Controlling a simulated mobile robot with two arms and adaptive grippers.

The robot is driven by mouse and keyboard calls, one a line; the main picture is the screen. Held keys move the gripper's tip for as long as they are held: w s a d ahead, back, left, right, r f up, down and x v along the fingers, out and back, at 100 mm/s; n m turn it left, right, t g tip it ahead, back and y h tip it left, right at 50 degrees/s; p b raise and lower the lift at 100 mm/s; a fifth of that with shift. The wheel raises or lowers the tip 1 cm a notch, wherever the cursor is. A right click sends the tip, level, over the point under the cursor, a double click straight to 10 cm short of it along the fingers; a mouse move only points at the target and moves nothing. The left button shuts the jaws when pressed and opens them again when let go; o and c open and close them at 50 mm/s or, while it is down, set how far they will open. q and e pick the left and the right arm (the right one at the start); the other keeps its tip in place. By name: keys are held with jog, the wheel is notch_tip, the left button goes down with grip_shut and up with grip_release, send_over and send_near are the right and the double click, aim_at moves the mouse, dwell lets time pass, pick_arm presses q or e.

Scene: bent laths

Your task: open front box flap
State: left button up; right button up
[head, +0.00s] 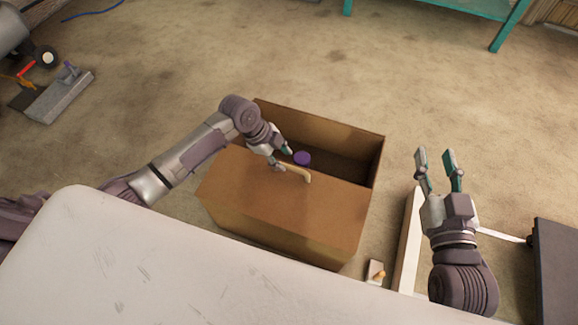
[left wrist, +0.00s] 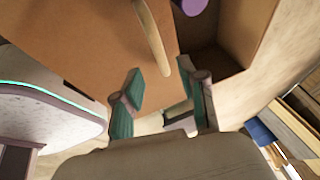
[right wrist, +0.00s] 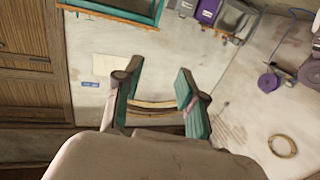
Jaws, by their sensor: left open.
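An open cardboard box (head: 325,120) stands on the floor. Its brown front flap (head: 250,190) lies across the near part of the top and also shows in the left wrist view (left wrist: 85,35). A pale curved lath (head: 297,173) sits on the flap near its inner edge; it also shows in the left wrist view (left wrist: 152,38). My left gripper (head: 283,159) is open at the lath, with its fingers apart and the lath's end ahead of the gap; contact cannot be told. A purple round thing (head: 302,158) is inside the box. My right gripper (head: 436,154) is open and empty, right of the box.
A white board (head: 408,245) and a small block with a yellowish knob (head: 375,272) lie right of the box. A dark panel (head: 556,270) is at the far right. A grey metal tool (head: 60,97) lies at the left. Floor beyond the box is clear up to a teal-framed bench (head: 480,9).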

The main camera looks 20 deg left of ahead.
aim_at(291, 167)
pick_arm(q)
jog(key=b+x, duration=0.1)
jog(key=x, duration=0.3)
jog(key=shift+d+f, duration=0.1)
jog(key=shift+f, duration=0.25)
jog(key=shift+w+d+f+b, duration=0.1)
jog(key=shift+f+b, duration=0.05)
jog(key=shift+b, duration=0.15)
pick_arm(e)
notch_tip(291, 167, up, 8)
jog(key=s+t+y, duration=0.1)
jog(key=t+y, duration=0.1)
jog(key=t, duration=0.3)
jog(key=shift+s+a, duration=0.15)
jog(key=shift+a, duration=0.3)
jog(key=shift+f, duration=0.1)
pick_arm(q)
grip_shut()
